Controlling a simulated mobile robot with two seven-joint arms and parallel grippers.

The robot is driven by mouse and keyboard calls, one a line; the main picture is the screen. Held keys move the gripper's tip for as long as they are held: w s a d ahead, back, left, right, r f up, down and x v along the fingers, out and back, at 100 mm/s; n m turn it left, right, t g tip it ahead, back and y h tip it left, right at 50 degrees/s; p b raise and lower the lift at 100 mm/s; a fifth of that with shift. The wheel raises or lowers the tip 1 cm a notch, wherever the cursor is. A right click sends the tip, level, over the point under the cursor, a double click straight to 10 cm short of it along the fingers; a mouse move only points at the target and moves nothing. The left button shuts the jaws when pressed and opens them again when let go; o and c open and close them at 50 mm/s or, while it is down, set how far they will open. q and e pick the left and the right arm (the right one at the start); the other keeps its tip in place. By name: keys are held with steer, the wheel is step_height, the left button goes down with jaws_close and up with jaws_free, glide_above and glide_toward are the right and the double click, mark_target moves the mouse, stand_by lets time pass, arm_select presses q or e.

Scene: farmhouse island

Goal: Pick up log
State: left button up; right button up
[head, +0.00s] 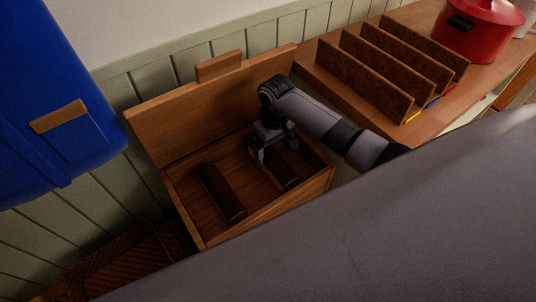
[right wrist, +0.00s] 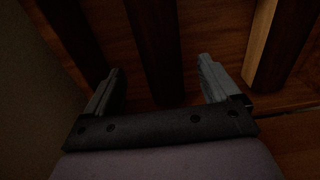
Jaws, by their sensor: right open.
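An open wooden box (head: 290,208) holds dark logs. One log (head: 221,192) lies in its left part, and another log (head: 283,178) lies farther right, partly hidden by my right gripper (head: 275,152). This gripper points down into the box, open and empty, over the right log. In the right wrist view, the open fingers (right wrist: 158,78) stand on either side of a dark log (right wrist: 155,40) running between them. I cannot tell how far down the fingers reach along it. Dark long pieces also show at the left and right of that view. My left gripper is not in view.
The raised box lid (head: 205,100) stands behind, near the green panelled wall (head: 130,90). A rack of upright wooden dividers (head: 365,80) and a red pot (head: 480,30) are on the right. A blue object (head: 50,90) is at the upper left. A woven basket (head: 115,265) is below it.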

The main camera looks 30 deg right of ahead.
mark_target(273, 157)
steer(key=shift+a+f+b, duration=0.1)
steer(key=shift+f+b, duration=0.55)
steer(key=shift+f, duration=2.9)
steer(key=c, duration=1.3)
